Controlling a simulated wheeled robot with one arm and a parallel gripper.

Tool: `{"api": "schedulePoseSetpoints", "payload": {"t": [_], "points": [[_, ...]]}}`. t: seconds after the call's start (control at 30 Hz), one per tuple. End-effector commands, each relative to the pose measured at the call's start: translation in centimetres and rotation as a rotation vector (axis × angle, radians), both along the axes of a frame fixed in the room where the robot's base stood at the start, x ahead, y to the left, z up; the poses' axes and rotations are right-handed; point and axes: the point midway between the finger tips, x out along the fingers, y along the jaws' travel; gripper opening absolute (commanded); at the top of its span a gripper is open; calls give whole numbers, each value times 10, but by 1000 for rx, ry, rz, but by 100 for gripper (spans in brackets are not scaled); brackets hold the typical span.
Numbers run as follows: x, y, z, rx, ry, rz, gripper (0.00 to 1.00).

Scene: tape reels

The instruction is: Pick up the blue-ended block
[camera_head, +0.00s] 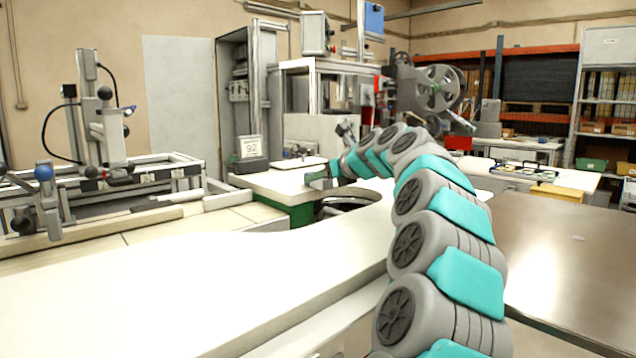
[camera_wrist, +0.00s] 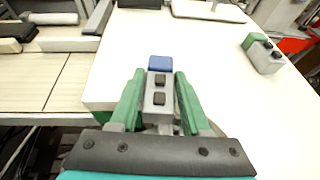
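The blue-ended block is a grey block with two dark square knobs on top (camera_wrist: 158,88) and a blue far end. In the wrist view it lies lengthwise between the two green fingers of my gripper (camera_wrist: 160,85). The fingers stand on either side of it, spread apart, with a narrow gap seeming to show beside the block. The block's near end merges with grey parts by my palm. In the head view my gripper (camera_head: 318,178) is low over the far white table, and I cannot make out the block there.
A similar grey block with a green end (camera_wrist: 263,56) sits to the right on the white table (camera_wrist: 235,95). The table's left edge is close to my left finger. Clear white surface lies right of my gripper.

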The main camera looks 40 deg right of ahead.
Motion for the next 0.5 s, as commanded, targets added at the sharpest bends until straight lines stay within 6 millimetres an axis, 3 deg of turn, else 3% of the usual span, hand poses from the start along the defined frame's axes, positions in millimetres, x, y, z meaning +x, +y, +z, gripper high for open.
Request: {"api": "schedulePoseSetpoints", "payload": {"t": [0.07, 0.4, 0.5], "points": [[0, 0, 0, 0, 0, 0, 37], [0, 0, 0, 0, 0, 0, 0], [0, 0, 0, 0, 0, 0, 0]]}}
